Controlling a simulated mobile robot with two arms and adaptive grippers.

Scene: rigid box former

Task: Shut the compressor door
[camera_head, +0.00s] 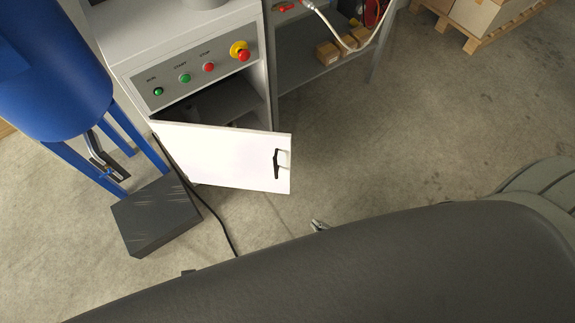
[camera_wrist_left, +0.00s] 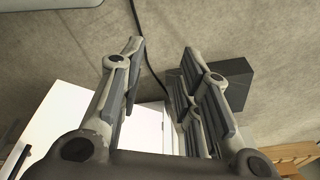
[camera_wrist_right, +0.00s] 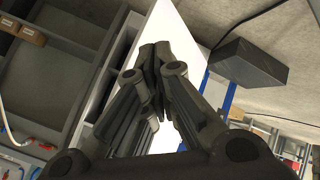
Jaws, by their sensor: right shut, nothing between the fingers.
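The white compressor door (camera_head: 225,158) stands open at the front of the grey cabinet (camera_head: 185,45), swung out toward me, with a dark gap above it. Its black handle (camera_head: 277,163) is near the door's free edge. The tip of my right gripper (camera_head: 320,225) just shows above my dark body, apart from the door in the picture. In the right wrist view, the right gripper (camera_wrist_right: 155,50) is shut and empty, with the white door (camera_wrist_right: 182,40) behind it. In the left wrist view, my left gripper (camera_wrist_left: 163,52) is open and empty; a white panel, apparently the door (camera_wrist_left: 65,125), shows behind it.
A control panel (camera_head: 195,68) with buttons and a red emergency stop is above the door. A blue tank (camera_head: 55,70) on legs and a dark block (camera_head: 155,215) stand left. A black cable (camera_head: 215,215) lies on the floor. Floor right of the door is clear; boxes on a pallet (camera_head: 485,35) are farther back.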

